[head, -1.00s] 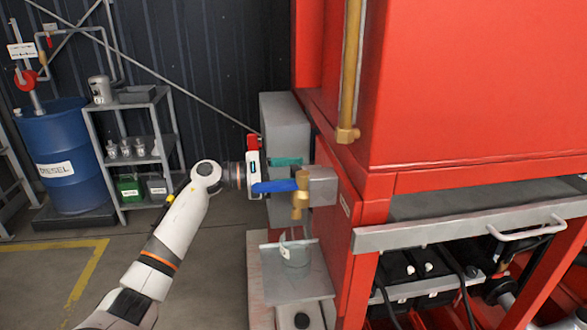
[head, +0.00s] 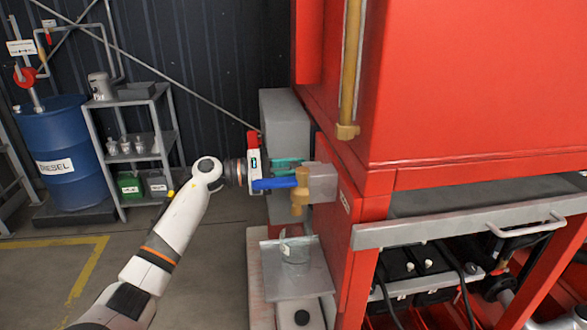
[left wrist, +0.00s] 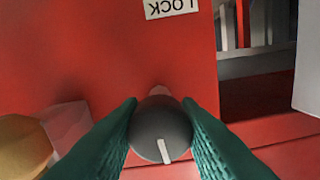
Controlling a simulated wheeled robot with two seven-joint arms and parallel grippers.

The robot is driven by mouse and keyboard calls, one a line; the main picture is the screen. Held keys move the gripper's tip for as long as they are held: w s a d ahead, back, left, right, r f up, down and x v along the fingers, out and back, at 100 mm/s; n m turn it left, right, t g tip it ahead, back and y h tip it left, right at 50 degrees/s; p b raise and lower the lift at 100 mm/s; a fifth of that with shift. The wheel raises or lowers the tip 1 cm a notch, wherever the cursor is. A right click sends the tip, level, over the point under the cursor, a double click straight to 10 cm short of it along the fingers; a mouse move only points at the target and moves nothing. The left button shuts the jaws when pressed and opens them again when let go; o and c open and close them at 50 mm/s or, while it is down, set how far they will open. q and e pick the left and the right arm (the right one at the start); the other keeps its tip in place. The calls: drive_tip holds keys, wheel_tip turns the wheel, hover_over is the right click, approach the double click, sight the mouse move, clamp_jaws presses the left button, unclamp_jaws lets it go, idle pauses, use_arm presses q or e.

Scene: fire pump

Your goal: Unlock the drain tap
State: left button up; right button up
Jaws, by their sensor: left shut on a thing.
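The drain tap (head: 300,192) is brass with a blue lever (head: 274,183). It sticks out from a grey block on the red cabinet's left side, and the lever points left, about level. My left gripper (head: 288,164) is just behind the lever, with its green fingers reaching to the cabinet side. In the left wrist view, the fingers are shut on a round dark grey knob (left wrist: 158,128) with a white mark near its lower edge. A LOCK label (left wrist: 171,8) shows upside down above it. The knob is hidden in the head view.
A glass jar (head: 296,249) stands on a metal shelf (head: 300,285) below the tap. A grey box (head: 285,118) is behind my gripper. A shelf rack (head: 155,140) and blue diesel drum (head: 62,145) stand at the left. The floor between is clear.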

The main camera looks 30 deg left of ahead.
use_arm(q)
drive_tip(key=n, duration=0.4)
drive_tip(key=n+p, duration=0.2)
drive_tip(key=n, duration=0.2)
drive_tip(key=shift+r+n, duration=0.1)
drive_tip(key=shift+n, duration=0.3)
drive_tip(key=n+p, duration=0.3)
drive_tip(key=n, duration=0.2)
drive_tip(key=n+p, duration=0.3)
drive_tip(key=n, duration=0.2)
idle(0.4)
drive_tip(key=o, duration=1)
